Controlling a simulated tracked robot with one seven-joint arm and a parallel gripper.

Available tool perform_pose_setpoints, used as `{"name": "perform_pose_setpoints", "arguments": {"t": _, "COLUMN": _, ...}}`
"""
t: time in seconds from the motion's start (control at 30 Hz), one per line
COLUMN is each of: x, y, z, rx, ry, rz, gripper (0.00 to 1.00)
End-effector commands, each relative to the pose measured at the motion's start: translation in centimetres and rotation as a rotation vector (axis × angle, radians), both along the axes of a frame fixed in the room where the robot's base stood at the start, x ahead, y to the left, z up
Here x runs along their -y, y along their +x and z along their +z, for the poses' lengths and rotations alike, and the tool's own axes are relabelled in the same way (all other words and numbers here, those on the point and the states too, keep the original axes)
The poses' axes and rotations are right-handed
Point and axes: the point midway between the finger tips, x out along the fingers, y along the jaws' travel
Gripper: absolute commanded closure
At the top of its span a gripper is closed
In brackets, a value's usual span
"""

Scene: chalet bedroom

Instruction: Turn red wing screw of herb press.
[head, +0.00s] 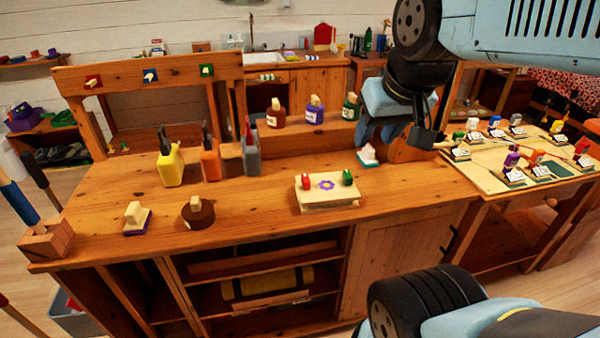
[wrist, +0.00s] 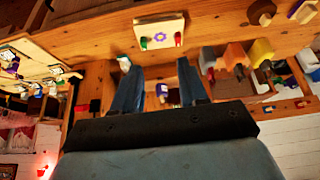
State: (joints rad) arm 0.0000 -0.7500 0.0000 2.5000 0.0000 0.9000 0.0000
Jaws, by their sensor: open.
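The herb press (head: 326,196) is a pale wooden block with a purple flower mark, lying on the workbench near its front middle. Its red wing screw (head: 306,182) stands at the left end and a green wing screw (head: 347,177) at the right end. In the wrist view the press (wrist: 160,24) is upside down at the top, with the red screw (wrist: 178,38) on the right and the green one (wrist: 143,43) on the left. My gripper (head: 378,138) is open and empty, above and behind the press to the right. In the wrist view its fingers (wrist: 160,68) are apart, touching nothing.
A side table (head: 480,180) with several small figures stands right.

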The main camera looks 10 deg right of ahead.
Motion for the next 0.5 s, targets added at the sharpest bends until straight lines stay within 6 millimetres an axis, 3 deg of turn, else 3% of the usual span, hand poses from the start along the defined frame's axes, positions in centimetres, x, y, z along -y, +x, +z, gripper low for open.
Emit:
{"name": "perform_pose_setpoints", "arguments": {"t": 0.23, "x": -0.1, "y": 1.4, "z": 0.1, "rx": -0.027, "ry": -0.033, "rz": 0.063, "gripper": 0.34}}
{"name": "perform_pose_setpoints", "arguments": {"t": 0.37, "x": -0.4, "y": 3.9, "z": -0.1, "rx": -0.072, "ry": -0.089, "rz": 0.181, "gripper": 0.22}}
{"name": "perform_pose_setpoints", "arguments": {"t": 0.5, "x": -0.8, "y": 7.0, "z": -0.6, "rx": -0.125, "ry": -0.152, "rz": 0.334, "gripper": 0.21}}
